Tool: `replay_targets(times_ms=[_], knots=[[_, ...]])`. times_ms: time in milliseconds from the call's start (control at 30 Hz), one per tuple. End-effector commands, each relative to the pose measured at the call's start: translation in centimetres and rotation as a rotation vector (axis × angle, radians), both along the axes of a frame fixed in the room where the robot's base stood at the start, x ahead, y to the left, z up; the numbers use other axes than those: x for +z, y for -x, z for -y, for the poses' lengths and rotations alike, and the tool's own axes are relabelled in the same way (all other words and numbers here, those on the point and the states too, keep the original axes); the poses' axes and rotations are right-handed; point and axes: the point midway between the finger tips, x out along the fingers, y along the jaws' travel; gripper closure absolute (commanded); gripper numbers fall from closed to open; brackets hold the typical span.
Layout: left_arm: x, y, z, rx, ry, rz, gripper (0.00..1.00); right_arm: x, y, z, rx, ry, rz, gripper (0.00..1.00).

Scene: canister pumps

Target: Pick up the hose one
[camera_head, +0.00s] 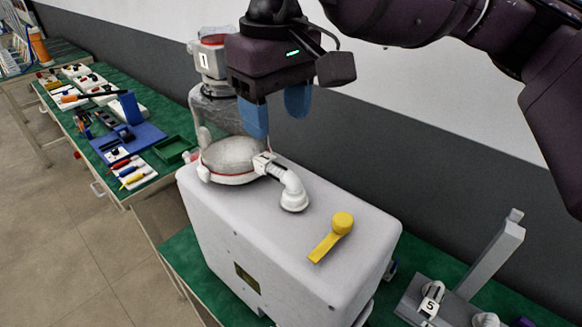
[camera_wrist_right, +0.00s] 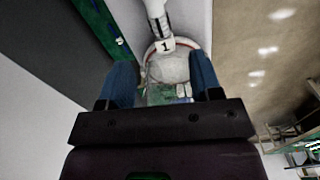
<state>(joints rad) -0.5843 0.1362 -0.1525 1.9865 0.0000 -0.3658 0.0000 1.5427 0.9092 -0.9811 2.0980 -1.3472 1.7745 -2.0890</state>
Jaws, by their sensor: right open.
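The white hose (camera_head: 292,188) is a short bent piece on the grey pump box (camera_head: 215,215). It runs from the round port (camera_head: 228,160) to a flared end on the box top. In the right wrist view, a white tube (camera_wrist_right: 157,12) meets a connector labelled 1 (camera_wrist_right: 166,45) beside the round port. My right gripper (camera_head: 277,112) is open and empty, above and apart from the hose, with blue fingers pointing down. My left gripper is not in view.
A yellow lever (camera_head: 330,238) lies on the box top to the right of the hose. A grey stand (camera_head: 490,260) and a part labelled 5 (camera_head: 432,298) are at lower right. A green-topped table (camera_head: 60,100) with several small items is at left. A wall stands behind.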

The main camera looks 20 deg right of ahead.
Motion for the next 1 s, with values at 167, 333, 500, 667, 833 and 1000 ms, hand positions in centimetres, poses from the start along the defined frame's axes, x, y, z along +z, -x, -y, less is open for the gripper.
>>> replay_targets(times_ms=[167,333,500,667,833,1000], knots=[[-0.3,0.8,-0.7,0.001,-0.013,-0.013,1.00,-0.2,0.1,0.3,0.091,0.023,-0.004,0.41],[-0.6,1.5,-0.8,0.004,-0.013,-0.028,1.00,-2.3,0.1,0.4,0.097,0.022,-0.006,0.41],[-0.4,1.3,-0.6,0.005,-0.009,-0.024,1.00,-4.4,0.0,0.4,0.097,0.020,-0.006,0.41],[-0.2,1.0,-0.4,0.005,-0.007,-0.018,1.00,-5.4,0.0,0.4,0.096,0.020,-0.004,0.41],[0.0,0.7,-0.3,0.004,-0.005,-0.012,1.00,-7.1,0.0,0.4,0.096,0.020,-0.007,0.41],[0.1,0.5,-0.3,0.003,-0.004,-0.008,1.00,-9.4,0.0,0.5,0.096,0.019,-0.008,0.41]])
